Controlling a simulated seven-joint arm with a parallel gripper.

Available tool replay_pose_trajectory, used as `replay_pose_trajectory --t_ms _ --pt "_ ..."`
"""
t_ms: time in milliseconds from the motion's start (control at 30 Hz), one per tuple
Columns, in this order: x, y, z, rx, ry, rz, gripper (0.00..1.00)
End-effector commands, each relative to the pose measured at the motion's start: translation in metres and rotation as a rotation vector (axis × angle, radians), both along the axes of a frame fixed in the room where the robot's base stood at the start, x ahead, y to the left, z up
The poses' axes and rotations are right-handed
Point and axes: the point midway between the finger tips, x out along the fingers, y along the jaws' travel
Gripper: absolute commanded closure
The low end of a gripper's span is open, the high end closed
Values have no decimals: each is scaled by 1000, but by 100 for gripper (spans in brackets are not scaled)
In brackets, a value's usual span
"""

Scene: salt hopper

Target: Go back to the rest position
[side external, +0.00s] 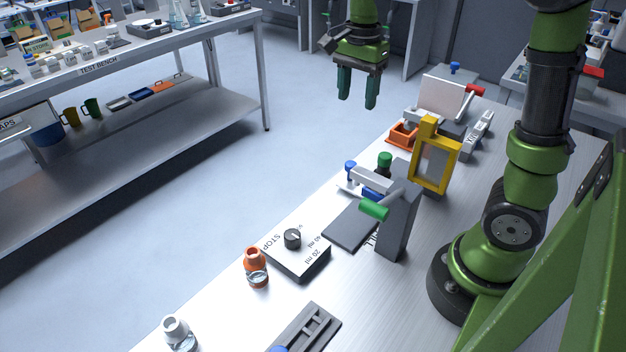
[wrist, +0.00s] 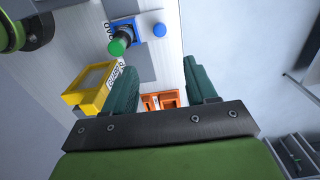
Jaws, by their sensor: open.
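My gripper (side external: 358,88) hangs in the air at the top middle of the side view, beyond the far edge of the workbench (side external: 215,308). Its two dark green fingers point down and stand apart, with nothing between them. In the wrist view my gripper (wrist: 165,88) is also open and empty. The bench surface lies well below the fingers.
On the bench are a yellow-framed guard (side external: 435,160), an orange tray (side external: 402,135), a grey post with a green-handled lever (side external: 374,210), a dial box (side external: 298,258), an orange bottle (side external: 255,265) and a clear bottle (side external: 178,333). The air around my gripper is free.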

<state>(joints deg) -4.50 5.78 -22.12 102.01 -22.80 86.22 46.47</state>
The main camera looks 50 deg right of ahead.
Motion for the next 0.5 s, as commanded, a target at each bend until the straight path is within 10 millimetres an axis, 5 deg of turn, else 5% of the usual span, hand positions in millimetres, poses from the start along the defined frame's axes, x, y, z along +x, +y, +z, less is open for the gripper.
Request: replay_pose_trajectory --t_ms 167,500 --pt "2 2 -9 -4 -22 148 43" --pt "-46 81 -1 -17 -356 838 43"
